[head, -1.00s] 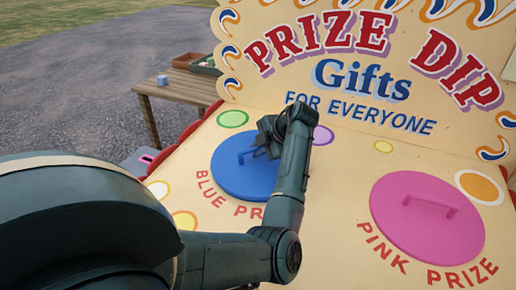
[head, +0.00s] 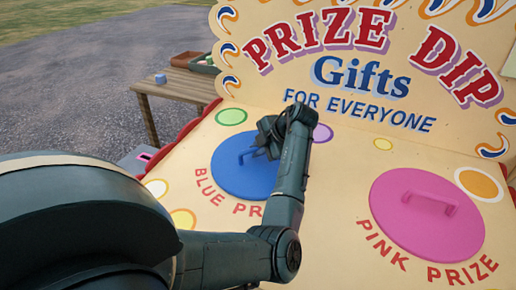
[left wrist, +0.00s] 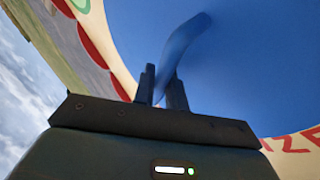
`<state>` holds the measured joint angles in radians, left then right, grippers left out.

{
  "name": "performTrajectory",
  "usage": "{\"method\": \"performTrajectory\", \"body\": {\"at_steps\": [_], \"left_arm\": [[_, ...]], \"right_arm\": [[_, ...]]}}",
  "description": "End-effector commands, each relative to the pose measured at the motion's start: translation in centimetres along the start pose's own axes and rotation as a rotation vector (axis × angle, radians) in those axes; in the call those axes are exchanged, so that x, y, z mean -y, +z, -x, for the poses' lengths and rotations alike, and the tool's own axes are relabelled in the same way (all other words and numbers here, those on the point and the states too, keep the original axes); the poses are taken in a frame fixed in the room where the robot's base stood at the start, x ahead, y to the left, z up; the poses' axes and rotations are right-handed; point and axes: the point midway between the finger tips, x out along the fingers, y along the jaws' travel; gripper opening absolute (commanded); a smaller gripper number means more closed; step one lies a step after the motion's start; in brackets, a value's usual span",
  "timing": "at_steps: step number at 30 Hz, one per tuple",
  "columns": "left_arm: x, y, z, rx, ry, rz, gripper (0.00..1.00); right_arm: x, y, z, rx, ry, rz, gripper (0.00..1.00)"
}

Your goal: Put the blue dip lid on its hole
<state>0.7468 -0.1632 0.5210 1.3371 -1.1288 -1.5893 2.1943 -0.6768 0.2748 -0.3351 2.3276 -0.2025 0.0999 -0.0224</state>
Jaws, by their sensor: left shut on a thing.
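The round blue dip lid (head: 238,176) lies on the cream stall top, above the words "BLUE PRIZE", which my arm partly covers. No open hole shows around it; I cannot tell whether it sits flush. My left gripper (head: 262,146) is at the lid's handle. In the left wrist view, the fingers of my left gripper (left wrist: 164,88) are shut on the blue handle (left wrist: 181,50), and the lid's blue face (left wrist: 255,65) fills the upper right. My right gripper is not in view.
The pink lid (head: 427,215) with its handle lies to the right. The "PRIZE DIP" board (head: 365,65) rises behind. A wooden side table (head: 180,88) at the back left holds a small blue item (head: 160,79) and trays (head: 190,60).

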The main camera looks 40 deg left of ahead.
Motion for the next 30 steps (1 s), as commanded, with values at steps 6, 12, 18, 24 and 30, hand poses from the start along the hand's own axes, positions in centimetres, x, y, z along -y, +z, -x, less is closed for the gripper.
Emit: {"method": "performTrajectory", "body": {"at_steps": [6,12,18,24,30], "left_arm": [[0.08,0.09,-0.16,0.001,0.002,0.001,0.00],[0.07,0.08,-0.13,0.001,0.002,0.001,0.16],[0.10,0.08,-0.15,0.000,0.001,0.001,0.33],[0.18,0.09,-0.19,0.000,-0.001,0.000,0.39],[0.36,0.10,-0.30,-0.001,-0.005,-0.003,0.39]], "right_arm": [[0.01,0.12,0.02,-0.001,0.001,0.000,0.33],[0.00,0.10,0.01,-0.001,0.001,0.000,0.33],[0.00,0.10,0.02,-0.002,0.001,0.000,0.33],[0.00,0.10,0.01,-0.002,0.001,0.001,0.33],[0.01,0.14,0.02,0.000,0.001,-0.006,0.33]]}}
